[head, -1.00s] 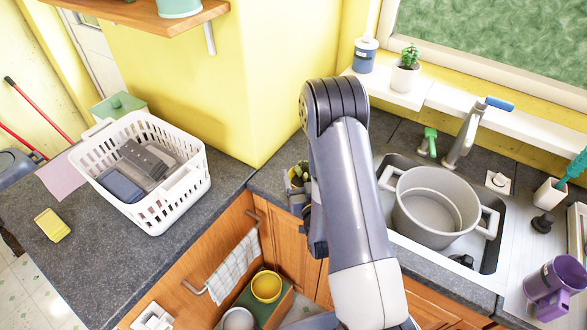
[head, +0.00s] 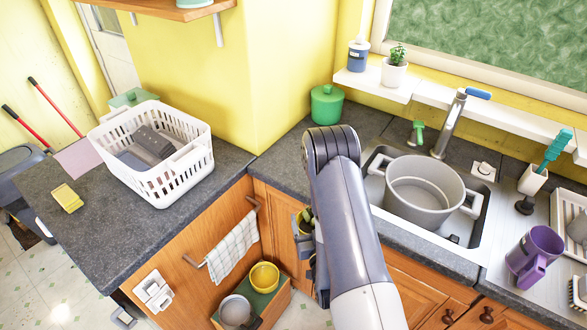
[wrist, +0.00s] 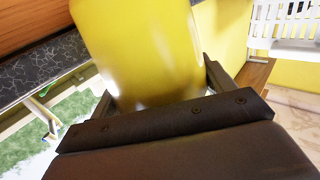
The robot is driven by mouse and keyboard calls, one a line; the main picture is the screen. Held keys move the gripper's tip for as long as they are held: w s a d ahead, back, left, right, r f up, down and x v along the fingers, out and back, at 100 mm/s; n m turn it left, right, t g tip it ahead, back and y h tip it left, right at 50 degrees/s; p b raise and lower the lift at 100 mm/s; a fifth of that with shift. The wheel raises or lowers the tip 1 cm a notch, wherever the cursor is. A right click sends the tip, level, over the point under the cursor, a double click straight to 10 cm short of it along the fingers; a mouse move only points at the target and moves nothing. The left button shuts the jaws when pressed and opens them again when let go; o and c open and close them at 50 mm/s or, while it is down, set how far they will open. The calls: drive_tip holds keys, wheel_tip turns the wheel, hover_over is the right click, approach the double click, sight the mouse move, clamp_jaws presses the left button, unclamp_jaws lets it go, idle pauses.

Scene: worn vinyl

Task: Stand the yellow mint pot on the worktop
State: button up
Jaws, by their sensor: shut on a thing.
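The yellow mint pot (wrist: 140,45) fills the upper middle of the wrist view, between the fingers of my gripper (wrist: 160,90). My gripper is shut on it. In the head view a small part of the pot (head: 299,229) with green leaves shows left of my arm, which hides the rest. My gripper (head: 308,245) is mostly hidden there too. The pot appears in front of the cabinet doors, near the front edge of the worktop (head: 281,170). I cannot tell its exact height or tilt.
A white basket (head: 190,180) stands on the left worktop, with a yellow sponge (head: 67,198) beside it. A green lidded pot (head: 326,104) stands in the corner. A large grey pot (head: 420,195) sits in the sink. Bare worktop lies between corner and sink.

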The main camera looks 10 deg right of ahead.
sight(311, 226)
drive_tip(key=shift+s+r+p, duration=0.1)
drive_tip(key=shift+r+p, duration=1.35)
drive_tip(key=shift+p, duration=0.4)
wheel_tip(311, 226, down, 5)
drive_tip(key=b, duration=0.5)
drive_tip(key=shift+r, duration=0.1)
wheel_tip(311, 226, up, 5)
drive_tip(key=p, duration=0.5)
